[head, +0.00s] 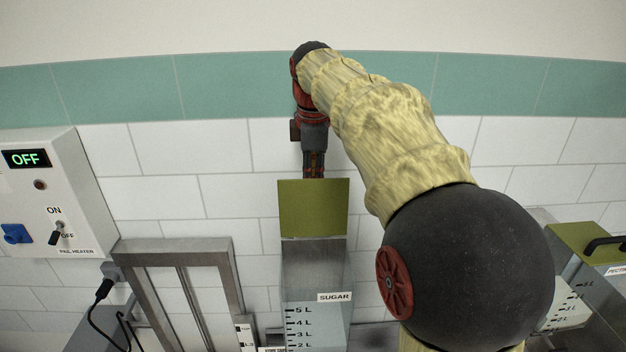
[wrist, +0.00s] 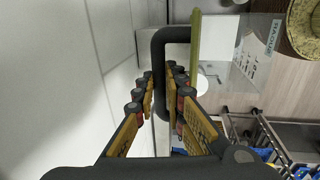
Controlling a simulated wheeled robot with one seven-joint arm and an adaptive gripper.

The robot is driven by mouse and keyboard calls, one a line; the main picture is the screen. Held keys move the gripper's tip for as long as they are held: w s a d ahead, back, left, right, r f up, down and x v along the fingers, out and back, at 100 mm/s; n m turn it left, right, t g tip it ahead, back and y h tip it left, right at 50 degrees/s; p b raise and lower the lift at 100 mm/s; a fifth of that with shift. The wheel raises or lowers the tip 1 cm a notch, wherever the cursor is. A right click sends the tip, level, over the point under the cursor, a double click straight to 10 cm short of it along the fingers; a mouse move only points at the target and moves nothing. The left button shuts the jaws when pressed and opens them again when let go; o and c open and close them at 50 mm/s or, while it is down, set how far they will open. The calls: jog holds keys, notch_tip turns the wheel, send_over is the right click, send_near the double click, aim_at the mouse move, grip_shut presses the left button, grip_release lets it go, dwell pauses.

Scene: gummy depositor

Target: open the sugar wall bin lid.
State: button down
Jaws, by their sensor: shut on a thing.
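The sugar wall bin (head: 315,265) is on the tiled wall in the head view, with a SUGAR label and a litre scale on its front. Its olive lid (head: 313,208) stands raised, its flat face towards the head camera. In the wrist view the lid (wrist: 195,42) shows nearly edge-on. My gripper (head: 314,168) is behind the lid's top edge, and its fingertips are hidden in the head view. In the wrist view my gripper (wrist: 161,78) is shut on the black lid handle (wrist: 158,62), which runs between the two fingers.
A grey metal frame (head: 178,250) stands left of the bin. Another bin with an olive lid (head: 585,243) and black handle is at the right. The wall (wrist: 65,90) is close on the left in the wrist view.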

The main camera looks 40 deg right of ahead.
jog(key=shift+w+d+f, duration=0.15)
jog(key=shift+w+d, duration=0.1)
dwell(0.4)
jog(key=c, duration=2.3)
grip_release()
jog(key=shift+o, duration=1.3)
jog(key=shift+w+d+f, duration=0.1)
jog(key=shift+w+f, duration=0.05)
jog(key=shift+w, duration=0.05)
jog(key=shift+o, duration=1.1)
jog(key=shift+f, duration=0.15)
jog(key=shift+s+f, duration=0.1)
notch_tip(320, 180, up, 13)
jog(key=s+a, duration=0.1)
jog(key=s, duration=0.1)
jog(key=shift+a, duration=0.3)
